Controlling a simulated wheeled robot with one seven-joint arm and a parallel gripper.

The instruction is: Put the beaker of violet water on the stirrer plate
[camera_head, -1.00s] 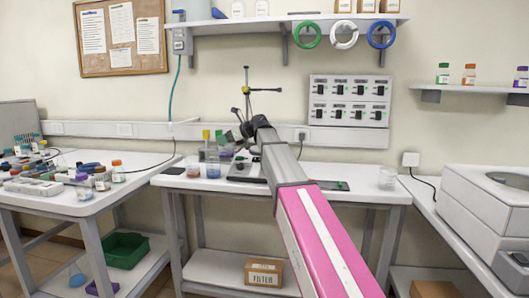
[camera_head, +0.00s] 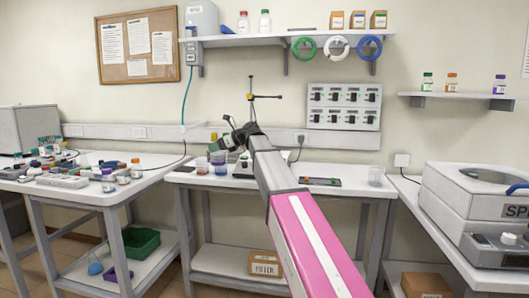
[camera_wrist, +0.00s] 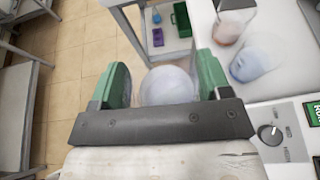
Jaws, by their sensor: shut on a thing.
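In the wrist view my gripper (camera_wrist: 163,88) has its two green fingers closed on a round, pale lavender beaker (camera_wrist: 168,86). The rest of the beaker is hidden by the gripper. The stirrer plate shows in part at the lower right by its knob (camera_wrist: 270,135), and in the head view (camera_head: 243,168) it stands on the middle bench, partly behind my arm. In the head view my gripper (camera_head: 238,137) is small and dark, near the stirrer plate, and the held beaker cannot be made out.
A beaker with blue liquid (camera_wrist: 250,65) and one with reddish liquid (camera_wrist: 230,28) stand on the bench beside the gripper. A stand with a clamp (camera_head: 252,105) rises behind the plate. The left table (camera_head: 150,178) is crowded.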

